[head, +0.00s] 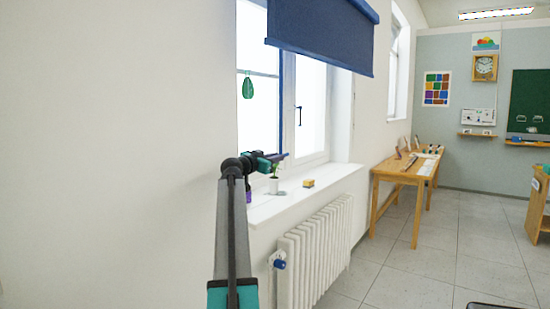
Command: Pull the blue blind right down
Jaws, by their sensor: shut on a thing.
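The blue blind (322,32) hangs over the upper part of the window, with its lower bar (318,60) well above the sill. A thin blue pull cord (281,105) runs straight down from the blind in front of the window. My gripper (282,157) is at the lower end of this cord, above the window sill, and is shut on it. The fingertips are small in the view, and the exact grip is hard to make out.
A white radiator (316,250) stands below. A wooden table (404,179) is further right.

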